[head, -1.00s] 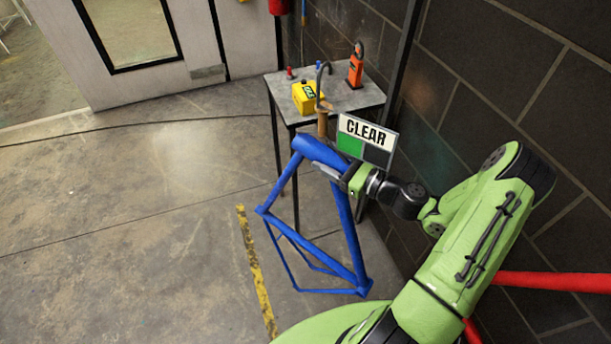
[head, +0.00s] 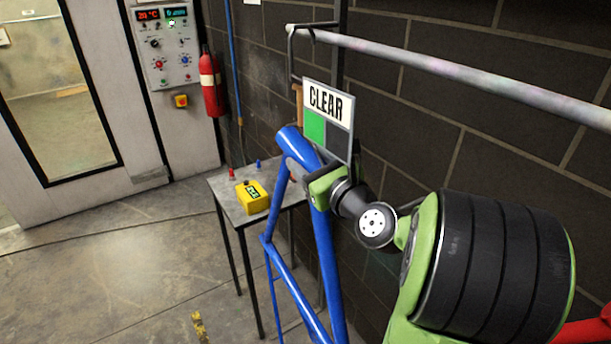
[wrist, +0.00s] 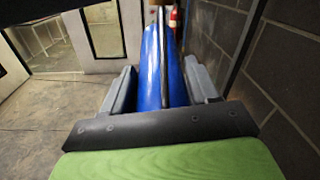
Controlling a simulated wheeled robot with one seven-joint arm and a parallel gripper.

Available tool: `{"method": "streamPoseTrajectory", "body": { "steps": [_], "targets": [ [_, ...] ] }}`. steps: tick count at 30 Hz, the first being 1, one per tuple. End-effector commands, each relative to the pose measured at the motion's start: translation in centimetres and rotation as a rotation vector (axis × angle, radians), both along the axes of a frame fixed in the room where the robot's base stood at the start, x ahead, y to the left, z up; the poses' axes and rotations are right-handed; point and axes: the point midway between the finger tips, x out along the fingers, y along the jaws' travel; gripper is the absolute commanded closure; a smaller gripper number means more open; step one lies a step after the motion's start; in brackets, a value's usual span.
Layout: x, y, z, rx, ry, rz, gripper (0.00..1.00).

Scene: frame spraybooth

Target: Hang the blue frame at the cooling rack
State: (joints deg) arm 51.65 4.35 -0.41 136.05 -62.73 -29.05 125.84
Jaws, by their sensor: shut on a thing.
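The blue frame (head: 321,240) is held upright by one tube in my gripper (head: 316,184), left of my arm in the head view. Its lower part runs out of the picture. In the wrist view the blue frame (wrist: 151,65) lies between the two grey fingers of my gripper (wrist: 162,88). A brown peg (head: 298,92) and a dark hook (head: 291,55) rise from the frame's top. The grey rail (head: 450,70) of the rack runs along the wall. The hook overlaps the rail's left end in the picture; I cannot tell whether it rests on it.
A CLEAR sign (head: 328,112) with a green patch stands just above my gripper. A small metal table (head: 227,203) behind holds a yellow box (head: 252,197). A fire extinguisher (head: 211,85) and a control panel (head: 168,55) are at the back. Floor at left is free.

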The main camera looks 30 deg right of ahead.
Motion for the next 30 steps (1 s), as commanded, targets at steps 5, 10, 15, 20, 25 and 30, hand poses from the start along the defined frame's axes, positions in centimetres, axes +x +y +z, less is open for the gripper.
{"method": "streamPoseTrajectory", "body": {
  "steps": [5, 10, 15, 20, 25, 30],
  "targets": [
    [0.0, 0.0, 0.5, -0.002, -0.010, -0.002, 1.00],
    [0.0, 0.0, 0.5, -0.002, -0.013, -0.002, 1.00],
    [-0.2, 0.0, 0.4, -0.004, -0.043, 0.001, 1.00],
    [-0.1, -1.2, 0.6, -0.003, -0.042, 0.000, 1.00],
    [-0.1, -2.4, 0.7, -0.003, -0.044, 0.000, 1.00],
    [0.0, -3.6, 0.7, -0.003, -0.043, 0.001, 1.00]
  ]
}}
